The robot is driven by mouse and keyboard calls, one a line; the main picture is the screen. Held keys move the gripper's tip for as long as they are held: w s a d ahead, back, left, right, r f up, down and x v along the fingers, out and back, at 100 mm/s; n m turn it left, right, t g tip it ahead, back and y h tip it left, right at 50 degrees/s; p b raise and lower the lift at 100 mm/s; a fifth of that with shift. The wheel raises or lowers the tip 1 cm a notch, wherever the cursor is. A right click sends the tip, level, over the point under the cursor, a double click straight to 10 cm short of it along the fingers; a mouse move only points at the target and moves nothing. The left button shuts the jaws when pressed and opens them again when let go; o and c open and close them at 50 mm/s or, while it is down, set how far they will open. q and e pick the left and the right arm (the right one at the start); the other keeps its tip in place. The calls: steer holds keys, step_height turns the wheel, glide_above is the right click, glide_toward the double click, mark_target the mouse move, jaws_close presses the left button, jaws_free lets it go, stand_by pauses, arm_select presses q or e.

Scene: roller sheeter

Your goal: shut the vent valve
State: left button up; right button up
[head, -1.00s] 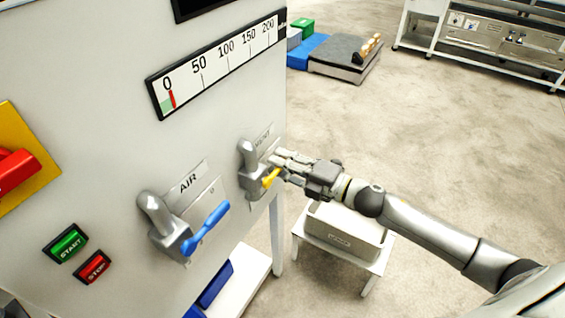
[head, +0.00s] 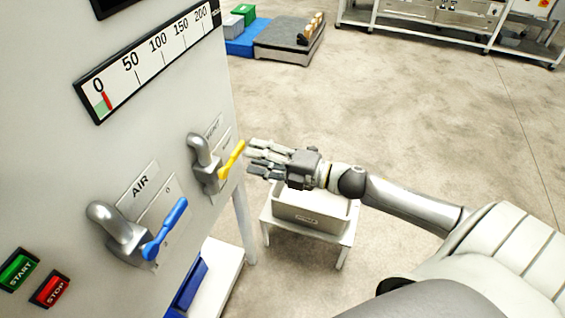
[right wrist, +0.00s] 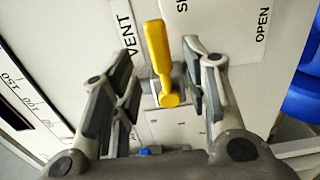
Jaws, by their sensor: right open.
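The vent valve (head: 203,166) is a grey fitting with a yellow lever (head: 231,159), near the right edge of the white panel under a VENT label. The lever slants up to the right in the head view. My right gripper (head: 249,160) is open just right of the lever, its fingers pointing at the panel. In the right wrist view the yellow lever (right wrist: 159,55) shows between the spread fingers (right wrist: 160,85), with no clear contact. VENT and OPEN labels show there; another label is cut off. My left gripper is not in view.
The air valve (head: 125,240) with a blue lever (head: 165,228) is to the left. A gauge (head: 150,58) reads near 0. START (head: 18,271) and STOP (head: 50,291) buttons are lower left. A bin (head: 310,212) on a stool stands below my right arm.

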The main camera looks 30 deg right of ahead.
steer(key=v, duration=0.6)
steer(key=shift+s, duration=0.1)
stand_by(0.5)
steer(key=d+f+m+h, duration=0.4)
steer(key=d+f+m, duration=0.2)
steer(key=f, duration=0.5)
steer(key=d+f+m+h, duration=0.5)
steer(key=d+f, duration=0.1)
steer(key=f, duration=0.5)
steer(key=s+f+m+g+h, duration=0.1)
steer(key=s+f+m, duration=0.15)
steer(key=f, duration=0.35)
steer(key=s+f+m+g+h, duration=0.1)
steer(key=s+f+m+g, duration=0.1)
steer(key=s+f, duration=0.3)
steer(key=s+a+f+m+g, duration=0.2)
steer(key=s+f, duration=0.4)
steer(key=f, duration=0.2)
steer(key=s+a+f+m+g, duration=0.2)
steer(key=s+f, duration=0.3)
steer(key=f, duration=0.2)
steer(key=s+a+f+m+g, duration=0.2)
steer(key=s+a+f, duration=0.3)
steer(key=s, duration=0.4)
steer(key=s+a+f+m+g, duration=0.2)
steer(key=s+a+f+g, duration=0.2)
steer(key=s+a, duration=0.3)
steer(key=s, duration=0.3)
steer(key=shift+s+f, duration=0.25)
steer(key=shift+f, duration=0.15)
